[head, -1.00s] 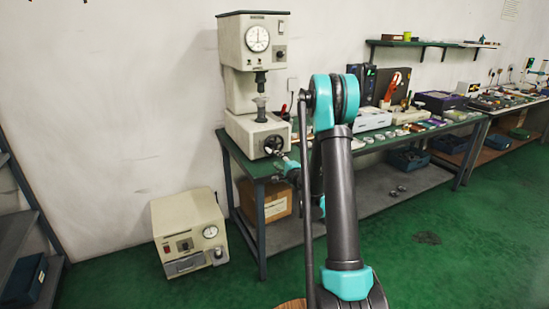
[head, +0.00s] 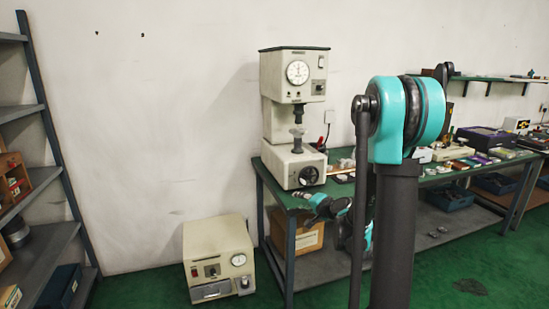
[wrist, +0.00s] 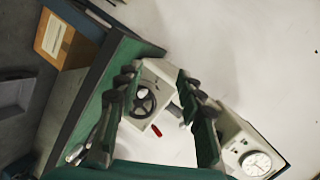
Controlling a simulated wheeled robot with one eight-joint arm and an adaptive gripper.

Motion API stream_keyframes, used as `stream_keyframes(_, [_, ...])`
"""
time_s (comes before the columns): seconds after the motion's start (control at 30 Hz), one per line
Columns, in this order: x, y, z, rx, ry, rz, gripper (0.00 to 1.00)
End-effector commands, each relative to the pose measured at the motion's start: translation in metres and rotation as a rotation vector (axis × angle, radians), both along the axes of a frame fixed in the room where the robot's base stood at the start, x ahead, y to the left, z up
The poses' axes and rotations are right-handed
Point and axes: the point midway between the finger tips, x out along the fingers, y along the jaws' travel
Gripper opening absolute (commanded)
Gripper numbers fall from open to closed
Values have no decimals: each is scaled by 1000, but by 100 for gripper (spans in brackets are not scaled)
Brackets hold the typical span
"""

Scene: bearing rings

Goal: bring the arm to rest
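My gripper (head: 300,195) is small and partly lost against the bench edge in the head view, just in front of the hardness tester's base. In the wrist view its two dark fingers stand apart, and my gripper (wrist: 160,84) holds nothing that I can see. The hardness tester (head: 290,115) stands upright on the green bench, with a round dial on top. Its base and black handwheel (wrist: 143,101) show between the fingers in the wrist view, beyond them. My upper arm link and teal joint stand tall in the head view and hide part of the bench.
The green bench (head: 275,178) runs to the right with several small parts on it. A beige box with a gauge (head: 218,258) stands on the floor. A cardboard box (head: 298,236) is under the bench. A shelf rack (head: 62,165) is at the left. Floor in front is clear.

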Motion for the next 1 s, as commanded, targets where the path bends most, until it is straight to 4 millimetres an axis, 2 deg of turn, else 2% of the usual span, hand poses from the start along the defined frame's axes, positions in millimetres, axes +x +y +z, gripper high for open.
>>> stream_keyframes(0.03, [-19, 5, 0, -59, 18, 33, 38])
stream_keyframes(0.13, [-55, 10, -6, -186, 61, 98, 38])
stream_keyframes(0.33, [-134, 6, -26, -438, 161, 219, 38])
stream_keyframes(0.47, [-187, -7, -43, -598, 237, 289, 38])
stream_keyframes(0.7, [-280, -45, -74, -872, 389, 391, 38])
stream_keyframes(0.83, [-314, -64, -84, -970, 453, 419, 38])
stream_keyframes(1.0, [-333, -76, -90, -1029, 493, 436, 38])
